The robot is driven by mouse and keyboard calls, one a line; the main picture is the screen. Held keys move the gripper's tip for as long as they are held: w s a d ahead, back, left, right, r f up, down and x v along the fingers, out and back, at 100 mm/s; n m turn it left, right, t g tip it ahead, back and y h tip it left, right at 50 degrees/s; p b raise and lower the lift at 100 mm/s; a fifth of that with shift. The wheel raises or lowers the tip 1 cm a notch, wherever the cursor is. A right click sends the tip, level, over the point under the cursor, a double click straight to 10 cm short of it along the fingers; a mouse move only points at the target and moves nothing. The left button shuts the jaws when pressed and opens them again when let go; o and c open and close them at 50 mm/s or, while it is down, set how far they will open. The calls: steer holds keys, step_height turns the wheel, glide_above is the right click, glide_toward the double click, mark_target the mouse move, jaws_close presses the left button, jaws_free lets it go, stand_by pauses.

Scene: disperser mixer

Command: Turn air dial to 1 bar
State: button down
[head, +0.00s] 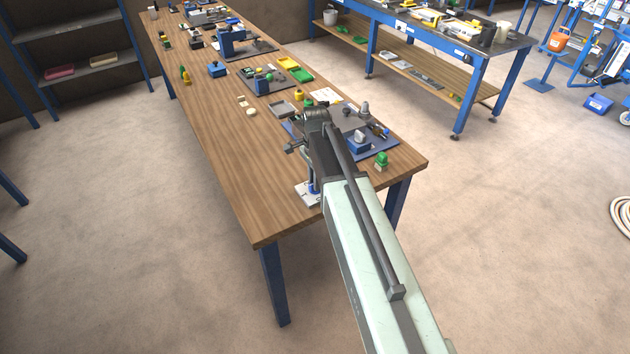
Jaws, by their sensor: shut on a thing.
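My arm reaches from the bottom right over the near end of the wooden bench, and its dark far joint covers part of the view. My gripper is hidden behind the arm, so its jaws do not show. Just left of the arm stands a small device with a blue post (311,184) on a white base plate (305,196), near the bench's front right edge. A dark part (293,147) sticks out to the left above it; I cannot tell whether it belongs to the device. The air dial and its setting cannot be made out.
Right of my arm, a blue-grey mat (377,148) holds a blue and white block (359,141) and a green-topped item (381,161). The bench's left front surface (250,185) is clear.

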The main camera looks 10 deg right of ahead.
steer(key=c, duration=1.3)
jaws_free()
step_height(320, 180, up, 8)
steer(key=p, duration=0.8)
steer(key=shift+f, duration=0.1)
